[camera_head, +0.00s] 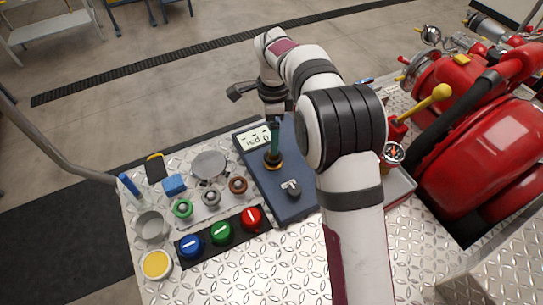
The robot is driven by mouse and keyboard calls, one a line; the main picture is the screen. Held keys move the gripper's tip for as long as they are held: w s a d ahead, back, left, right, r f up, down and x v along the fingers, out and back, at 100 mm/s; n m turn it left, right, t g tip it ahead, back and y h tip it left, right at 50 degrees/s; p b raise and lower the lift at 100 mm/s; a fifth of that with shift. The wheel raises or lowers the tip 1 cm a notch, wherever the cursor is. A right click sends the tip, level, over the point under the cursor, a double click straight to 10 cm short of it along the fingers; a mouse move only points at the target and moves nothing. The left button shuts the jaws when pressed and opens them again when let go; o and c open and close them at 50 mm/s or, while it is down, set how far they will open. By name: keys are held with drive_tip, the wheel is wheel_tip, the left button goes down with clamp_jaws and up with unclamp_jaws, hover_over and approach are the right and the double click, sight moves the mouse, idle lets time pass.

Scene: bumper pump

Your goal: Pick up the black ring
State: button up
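A dark ring-shaped piece with a yellow-orange edge (273,163) sits around the foot of an upright teal post (274,140) on the blue panel (300,203); I cannot tell whether it is a loose black ring.
Blue, green and red knobs (221,232) are on a black strip in front of the rings. A blue block (174,184), grey cup (151,226) and yellow-filled cup (156,264) are at left. Red pump machinery (505,150) fills the right.

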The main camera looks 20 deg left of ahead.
wheel_tip(320, 180, down, 8)
drive_tip(key=shift+d+r, duration=0.1)
drive_tip(key=shift+r, duration=0.05)
drive_tip(key=c, duration=1.1)
drive_tip(key=shift+r, duration=2.25)
drive_tip(key=d+r, duration=0.2)
drive_tip(key=d, duration=0.2)
drive_tip(key=d+r, duration=0.2)
drive_tip(key=d, duration=0.1)
drive_tip(key=d+r, duration=0.2)
drive_tip(key=d, duration=0.2)
drive_tip(key=shift+s+d+r, duration=0.15)
drive_tip(key=shift+d+r, duration=0.15)
